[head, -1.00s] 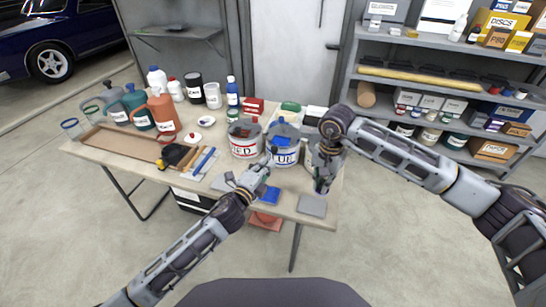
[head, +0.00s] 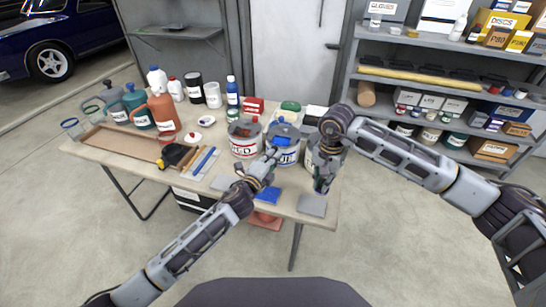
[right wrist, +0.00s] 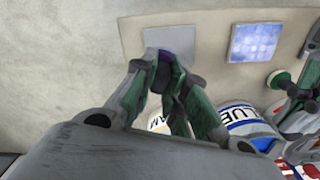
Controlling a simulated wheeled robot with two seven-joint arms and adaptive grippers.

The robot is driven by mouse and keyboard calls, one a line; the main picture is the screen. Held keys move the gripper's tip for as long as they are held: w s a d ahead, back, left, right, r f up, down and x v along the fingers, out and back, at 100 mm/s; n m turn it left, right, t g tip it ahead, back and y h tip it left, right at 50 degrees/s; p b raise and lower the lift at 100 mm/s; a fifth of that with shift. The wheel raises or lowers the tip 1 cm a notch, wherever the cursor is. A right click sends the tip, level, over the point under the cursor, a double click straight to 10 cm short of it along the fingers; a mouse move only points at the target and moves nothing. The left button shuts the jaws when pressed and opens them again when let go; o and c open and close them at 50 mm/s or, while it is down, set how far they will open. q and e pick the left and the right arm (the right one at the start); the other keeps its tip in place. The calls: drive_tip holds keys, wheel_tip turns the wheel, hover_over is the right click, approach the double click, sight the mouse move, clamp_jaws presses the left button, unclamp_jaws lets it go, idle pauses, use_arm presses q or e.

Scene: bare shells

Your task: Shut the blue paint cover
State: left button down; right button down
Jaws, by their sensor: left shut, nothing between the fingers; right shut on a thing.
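The blue paint can (head: 283,156), with "BLUE" on its label, stands near the table's right end. A grey-blue cover (head: 285,131) shows at its top; its exact angle is hard to tell. The can's label side also shows in the right wrist view (right wrist: 240,118). My left gripper (head: 275,153) is shut and empty at the can's front left side; I cannot tell if it touches. My right gripper (head: 321,188) points down in front of the cream can (head: 312,157). It is shut on a small dark purple thing (right wrist: 161,72), above a grey square.
The red can (head: 244,147) stands left of the blue can. A blue square (head: 267,195) and the grey square (head: 312,206) lie at the table's front edge. A brush tray, bottles and jugs (head: 163,112) fill the left side. Shelves (head: 450,95) stand behind right.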

sight(276, 147)
use_arm(q)
drive_tip(key=shift+w+a+b+x, duration=0.1)
drive_tip(key=shift+a+x, duration=0.1)
drive_tip(key=shift+x, duration=1)
drive_tip(key=shift+w+a+b+x, duration=0.1)
drive_tip(key=shift+a+x, duration=0.05)
drive_tip(key=shift+x, duration=1.05)
drive_tip(key=shift+w+a+b+x, duration=0.1)
drive_tip(key=shift+a+x, duration=0.1)
drive_tip(key=shift+x, duration=1)
drive_tip(key=shift+r, duration=0.35)
drive_tip(key=shift+r, duration=0.1)
drive_tip(key=shift+s+a, duration=0.1)
